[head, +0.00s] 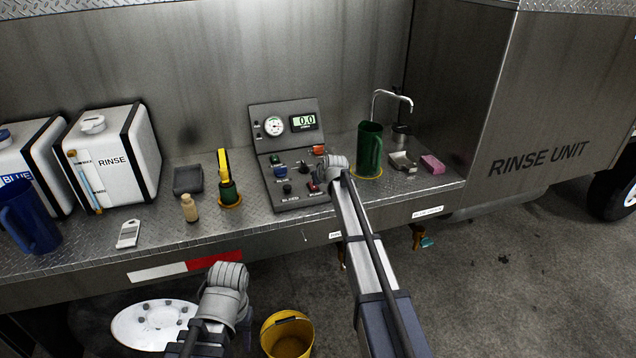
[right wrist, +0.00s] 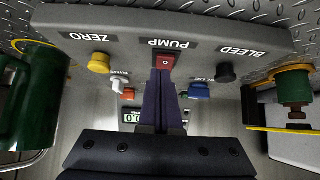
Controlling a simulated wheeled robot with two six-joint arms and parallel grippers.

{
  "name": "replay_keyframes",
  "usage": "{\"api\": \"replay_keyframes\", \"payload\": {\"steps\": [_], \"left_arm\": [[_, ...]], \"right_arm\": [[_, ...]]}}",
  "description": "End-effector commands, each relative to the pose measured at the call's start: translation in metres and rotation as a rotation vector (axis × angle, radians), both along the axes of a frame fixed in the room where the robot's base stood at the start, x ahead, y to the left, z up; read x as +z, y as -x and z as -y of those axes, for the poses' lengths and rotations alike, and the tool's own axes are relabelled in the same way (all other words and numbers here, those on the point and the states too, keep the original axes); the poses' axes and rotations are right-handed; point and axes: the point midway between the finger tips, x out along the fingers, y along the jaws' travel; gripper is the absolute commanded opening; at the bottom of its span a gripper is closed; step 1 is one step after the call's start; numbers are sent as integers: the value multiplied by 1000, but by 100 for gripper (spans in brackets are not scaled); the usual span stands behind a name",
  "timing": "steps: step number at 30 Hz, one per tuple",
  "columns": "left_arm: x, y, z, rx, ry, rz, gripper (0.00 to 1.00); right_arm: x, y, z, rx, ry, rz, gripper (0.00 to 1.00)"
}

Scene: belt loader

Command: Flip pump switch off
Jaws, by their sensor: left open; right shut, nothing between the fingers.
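The pump switch is a small red rocker (right wrist: 166,61) by the PUMP label on the grey control panel (head: 294,204). In the head view the switch (head: 313,187) sits at the panel's lower right, beside my right wrist. My right gripper (right wrist: 162,76) is shut and empty, its dark fingertips right at the switch; I cannot tell whether they touch it. The fingers partly cover the panel behind, and I cannot tell the rocker's position. My left gripper (head: 245,324) hangs low in front of the bench, apart from the panel, open, its fingers mostly hidden.
A yellow knob (right wrist: 98,62) and a black knob (right wrist: 225,72) flank the switch. A green jug (head: 370,150) stands right of the panel. A yellow-and-green item (head: 226,178) stands left. A yellow bucket (head: 287,335) is on the floor below.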

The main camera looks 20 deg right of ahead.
Motion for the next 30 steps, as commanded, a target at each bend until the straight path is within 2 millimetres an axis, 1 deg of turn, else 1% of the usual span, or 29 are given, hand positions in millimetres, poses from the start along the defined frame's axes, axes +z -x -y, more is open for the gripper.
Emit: {"api": "replay_keyframes", "payload": {"steps": [5, 11, 14, 20, 21, 24, 27, 30], "left_arm": [[1, 0, 0, 0, 0, 0, 50], [12, 0, 0, 0, 0, 0, 50], [22, 0, 0, 0, 0, 0, 50], [50, 0, 0, 0, 0, 0, 50], [55, 0, 0, 0, 0, 0, 50], [70, 0, 0, -1, 0, 0, 50], [84, 0, 0, -1, 0, 0, 50], [94, 0, 0, -2, 0, 0, 50]], "right_arm": [[1, 0, 0, 0, 0, 0, 0], [12, 1, -2, 0, 0, 0, 0], [22, 2, -3, 0, 0, 0, 0], [50, 6, -8, 1, -1, 0, 0], [55, 20, -7, 0, 0, 0, 0], [70, 40, -6, 0, 0, 0, 0], [84, 59, -5, 0, 0, 0, 0], [94, 73, -5, -1, 1, 0, 0]]}}
